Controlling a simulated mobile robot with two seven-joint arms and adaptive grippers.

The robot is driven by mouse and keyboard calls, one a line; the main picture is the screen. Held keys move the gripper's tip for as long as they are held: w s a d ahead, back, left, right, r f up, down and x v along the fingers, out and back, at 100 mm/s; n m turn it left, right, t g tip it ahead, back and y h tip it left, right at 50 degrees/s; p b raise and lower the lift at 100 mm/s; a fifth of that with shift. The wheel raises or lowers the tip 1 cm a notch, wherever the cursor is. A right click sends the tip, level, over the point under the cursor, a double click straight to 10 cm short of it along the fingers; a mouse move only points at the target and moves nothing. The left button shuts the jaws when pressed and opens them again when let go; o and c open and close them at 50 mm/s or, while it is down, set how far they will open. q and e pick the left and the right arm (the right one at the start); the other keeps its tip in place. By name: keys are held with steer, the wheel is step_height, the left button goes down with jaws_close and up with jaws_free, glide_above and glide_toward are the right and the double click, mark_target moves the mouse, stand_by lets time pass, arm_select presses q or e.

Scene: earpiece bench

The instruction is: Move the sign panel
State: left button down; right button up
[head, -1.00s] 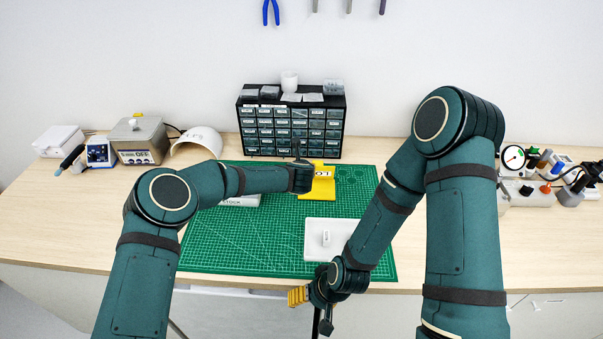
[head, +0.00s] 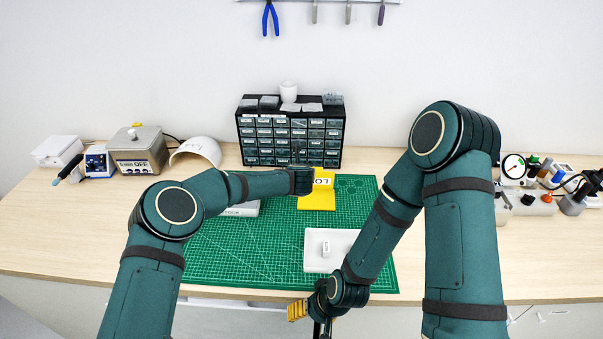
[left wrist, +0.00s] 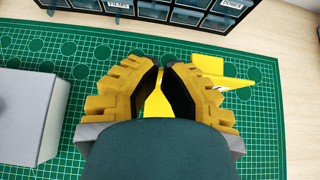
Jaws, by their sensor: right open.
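The yellow sign panel (head: 318,201) stands on the green mat, in front of the drawer cabinet, with dark lettering on a pale label. My left arm's end covers its left part in the head view. In the left wrist view, part of the panel (left wrist: 232,83) shows to the right of my left gripper (left wrist: 163,64), and more yellow shows between the fingers. The left fingertips are close together at the sign; whether they touch or grip it is hidden. My right gripper (head: 298,311) is open, at the mat's front edge, apart from the sign.
A white tray (head: 314,262) holding a small white labelled block (head: 326,248) lies on the mat (head: 230,262). A grey-white box (left wrist: 28,105) lies left of my left gripper. The drawer cabinet (head: 290,140) stands close behind the sign. The mat's front left is clear.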

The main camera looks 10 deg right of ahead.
arm_select(q)
steer(key=v, duration=1.2)
